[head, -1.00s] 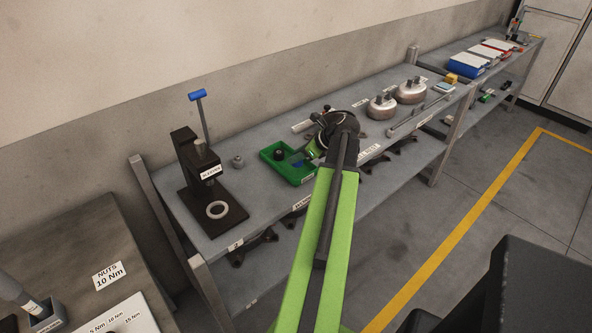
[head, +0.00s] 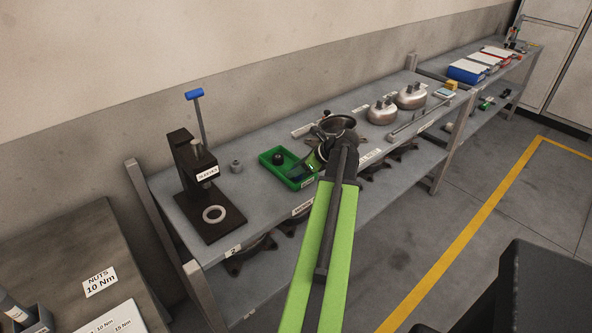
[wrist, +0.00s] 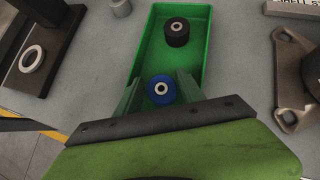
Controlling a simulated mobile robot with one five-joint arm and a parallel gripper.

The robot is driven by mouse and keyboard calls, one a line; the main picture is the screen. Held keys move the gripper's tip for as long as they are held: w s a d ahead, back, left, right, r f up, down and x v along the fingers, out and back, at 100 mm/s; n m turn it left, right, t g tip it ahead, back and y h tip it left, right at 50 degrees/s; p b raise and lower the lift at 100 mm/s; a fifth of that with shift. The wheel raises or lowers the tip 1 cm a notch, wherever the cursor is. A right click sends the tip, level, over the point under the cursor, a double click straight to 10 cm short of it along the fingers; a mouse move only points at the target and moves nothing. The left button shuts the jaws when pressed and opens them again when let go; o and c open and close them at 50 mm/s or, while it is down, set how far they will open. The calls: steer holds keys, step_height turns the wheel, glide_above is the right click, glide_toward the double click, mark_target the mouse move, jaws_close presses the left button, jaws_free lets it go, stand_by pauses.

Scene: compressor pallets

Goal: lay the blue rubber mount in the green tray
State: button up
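The green tray (wrist: 211,45) lies on the grey shelf; it also shows in the head view (head: 266,160). The blue rubber mount (wrist: 161,90), a short cylinder with a pale metal centre, sits upright within the near end of the tray in the wrist view. My gripper (wrist: 159,78) is over that end, with its two green fingers apart on either side of the blue mount and a gap showing at each side. In the head view, my gripper (head: 312,163) is at the tray's right end and the blue mount is hidden or too dark to make out.
A black mount (wrist: 177,32) stands in the far part of the tray. A black press (head: 187,165) with a blue handle and a pale ring (head: 214,214) are to the left. A dark metal bracket (wrist: 292,85) lies right of the tray. Two silver domes (head: 381,112) stand farther right.

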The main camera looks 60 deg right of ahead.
steer(key=shift+r+p, duration=0.3)
steer(key=p+v, duration=0.8)
steer(key=v, duration=0.3)
steer(key=shift+s+r, duration=0.2)
steer(key=shift+s, duration=0.15)
steer(key=shift+s, duration=0.1)
